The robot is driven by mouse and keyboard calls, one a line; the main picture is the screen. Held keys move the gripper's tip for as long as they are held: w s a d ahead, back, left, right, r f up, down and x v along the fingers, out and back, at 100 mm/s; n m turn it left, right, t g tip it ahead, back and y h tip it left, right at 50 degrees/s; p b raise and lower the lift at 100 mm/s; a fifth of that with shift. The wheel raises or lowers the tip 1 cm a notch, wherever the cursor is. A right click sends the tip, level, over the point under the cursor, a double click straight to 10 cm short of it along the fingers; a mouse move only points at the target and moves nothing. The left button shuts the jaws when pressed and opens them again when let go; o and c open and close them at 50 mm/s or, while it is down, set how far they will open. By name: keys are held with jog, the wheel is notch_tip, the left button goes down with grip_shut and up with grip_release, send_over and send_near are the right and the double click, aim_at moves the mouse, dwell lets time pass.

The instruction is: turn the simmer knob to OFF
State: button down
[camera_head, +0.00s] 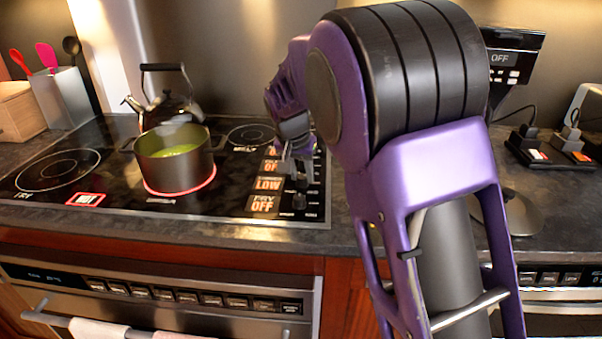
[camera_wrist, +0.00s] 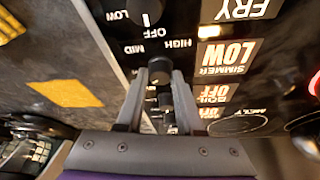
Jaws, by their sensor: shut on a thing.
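The cooktop's control strip has several dark round knobs beside lit labels. The simmer label (camera_wrist: 229,57) reads LOW in the wrist view, and LOW also shows in the head view (camera_head: 268,184). My gripper (camera_wrist: 160,80) points down over the strip, its fingers closed on the sides of a dark knob, the simmer knob (camera_wrist: 159,71), beside that label. OFF, MID and HIGH are printed around it. Another knob (camera_wrist: 148,10) sits beyond it, by the FRY label. In the head view my gripper (camera_head: 291,172) is over the strip, its fingertips hard to make out.
A dark pot (camera_head: 172,172) with green contents stands on a red-glowing burner ring. A kettle (camera_head: 165,97) stands behind it. A utensil holder (camera_head: 62,102) is at the far left. Dark devices with plugs (camera_head: 548,146) lie on the right counter; a stand display (camera_head: 508,62) reads OFF.

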jog(key=n+y, duration=0.1)
jog(key=n, duration=0.3)
jog(key=n+y+p, duration=0.1)
jog(key=n, duration=0.1)
jog(key=shift+d+r+y, duration=0.1)
jog(key=shift+d+y, duration=0.2)
jog(key=n, duration=0.2)
jog(key=n+y+p, duration=0.1)
jog(key=n, duration=0.2)
jog(key=shift+w+g+y, duration=0.1)
jog(key=shift+g+y, duration=0.2)
jog(key=shift+g, duration=0.1)
jog(key=shift+n, duration=0.4)
jog(key=c, duration=0.5)
grip_release()
jog(key=shift+c, duration=0.2)
jog(key=p+v, duration=0.2)
jog(key=v, duration=1.5)
jog(key=shift+d+r+p, duration=0.15)
jog(key=shift+d+p, duration=0.05)
jog(key=shift+p, duration=0.1)
